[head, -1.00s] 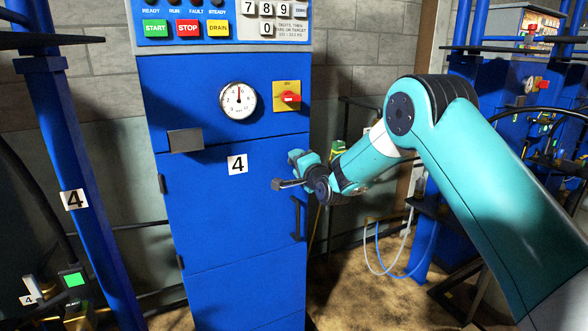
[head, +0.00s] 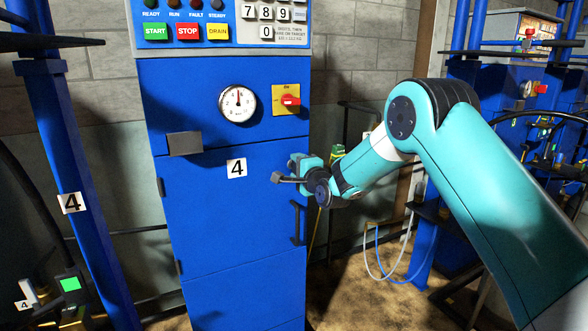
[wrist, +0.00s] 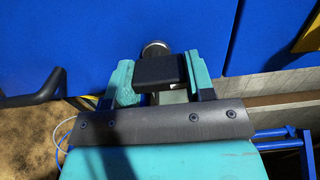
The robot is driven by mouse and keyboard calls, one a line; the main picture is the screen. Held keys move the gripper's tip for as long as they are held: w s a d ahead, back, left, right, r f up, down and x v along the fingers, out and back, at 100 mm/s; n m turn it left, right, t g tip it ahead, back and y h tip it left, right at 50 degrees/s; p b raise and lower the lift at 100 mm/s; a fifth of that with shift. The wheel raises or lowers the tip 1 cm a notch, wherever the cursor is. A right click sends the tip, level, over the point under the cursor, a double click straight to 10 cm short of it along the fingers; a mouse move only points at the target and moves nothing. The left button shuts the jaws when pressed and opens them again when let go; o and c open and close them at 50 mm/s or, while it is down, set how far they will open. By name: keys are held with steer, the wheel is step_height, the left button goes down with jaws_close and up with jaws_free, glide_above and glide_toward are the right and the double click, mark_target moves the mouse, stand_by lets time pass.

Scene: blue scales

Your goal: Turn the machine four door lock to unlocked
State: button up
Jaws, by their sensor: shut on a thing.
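The blue machine door (head: 215,215) carries a white card with a black 4 (head: 236,168) and appears closed. My gripper (head: 287,170) is at the door's right edge, above the black door handle (head: 297,222). In the wrist view my gripper (wrist: 162,78) has its two teal fingers shut on a dark block, the lock's handle (wrist: 160,70). A round silver part (wrist: 155,48) shows behind it against the blue panel. In the head view my gripper mostly hides the lock, so its exact angle is hard to tell.
Above the door are a round gauge (head: 238,103) and a red switch on a yellow plate (head: 287,99). A grey block (head: 185,143) juts out at the door's upper left. Pale and blue hoses (head: 385,270) hang at right. The floor before the door's right side looks clear.

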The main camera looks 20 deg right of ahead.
steer(key=o, duration=0.9)
steer(key=s+d+b, duration=0.1)
steer(key=s, duration=0.4)
steer(key=s+d+b, duration=0.1)
steer(key=s+b, duration=0.1)
steer(key=s, duration=0.4)
steer(key=s+d+b, duration=0.1)
steer(key=s+b, duration=0.1)
steer(key=s, duration=0.4)
steer(key=shift+d, duration=0.2)
steer(key=shift+s+a, duration=0.1)
